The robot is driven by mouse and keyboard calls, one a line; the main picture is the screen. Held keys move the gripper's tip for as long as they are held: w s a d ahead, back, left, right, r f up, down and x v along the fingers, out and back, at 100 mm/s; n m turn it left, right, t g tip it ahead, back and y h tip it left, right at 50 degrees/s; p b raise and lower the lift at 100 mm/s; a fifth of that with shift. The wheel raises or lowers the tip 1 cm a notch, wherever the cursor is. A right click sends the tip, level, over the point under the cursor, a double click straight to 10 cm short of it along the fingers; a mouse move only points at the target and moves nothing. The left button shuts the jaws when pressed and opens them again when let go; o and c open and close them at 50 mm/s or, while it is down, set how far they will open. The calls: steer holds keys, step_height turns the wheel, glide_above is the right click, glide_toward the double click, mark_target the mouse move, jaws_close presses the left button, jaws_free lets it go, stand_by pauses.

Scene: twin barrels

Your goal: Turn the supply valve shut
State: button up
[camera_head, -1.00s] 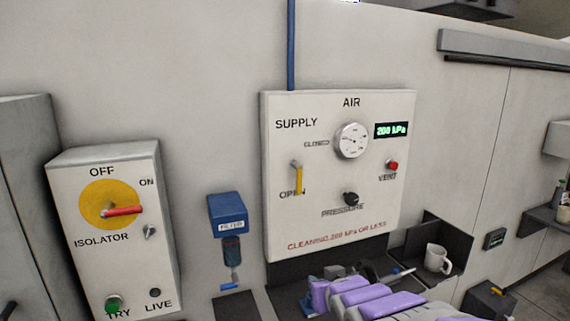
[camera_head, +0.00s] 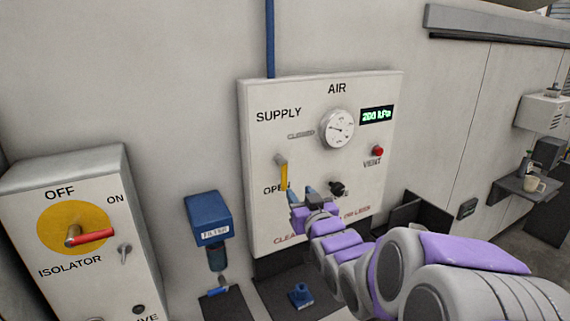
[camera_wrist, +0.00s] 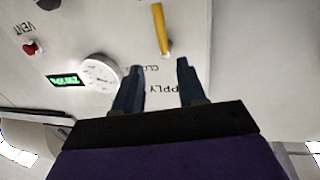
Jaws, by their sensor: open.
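The supply valve's yellow handle (camera_head: 284,174) hangs down toward the OPEN label on the white AIR panel (camera_head: 385,88). The CLOSED label (camera_head: 300,134) is above and to its right. My gripper (camera_head: 305,193) is raised in front of the panel, just right of and below the handle in the head view. In the wrist view the panel appears upside down and the handle (camera_wrist: 160,28) is beyond my gripper's (camera_wrist: 160,67) two dark fingers. The fingers are apart, with nothing between them. My gripper and arm hide part of the panel's lower lettering.
The pressure knob (camera_head: 338,188) is close to the right of my gripper. The gauge (camera_head: 337,129), the display reading about 200 kPa (camera_head: 377,115) and the red vent button (camera_head: 378,151) are above. The blue filter (camera_head: 207,218) and isolator box (camera_head: 70,170) stand left.

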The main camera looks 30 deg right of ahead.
mark_target(285, 173)
steer(key=w, duration=0.4)
steer(key=w+d+p, duration=0.1)
steer(key=w, duration=0.8)
steer(key=shift+w+d, duration=0.15)
steer(key=shift+d, duration=0.25)
jaws_close()
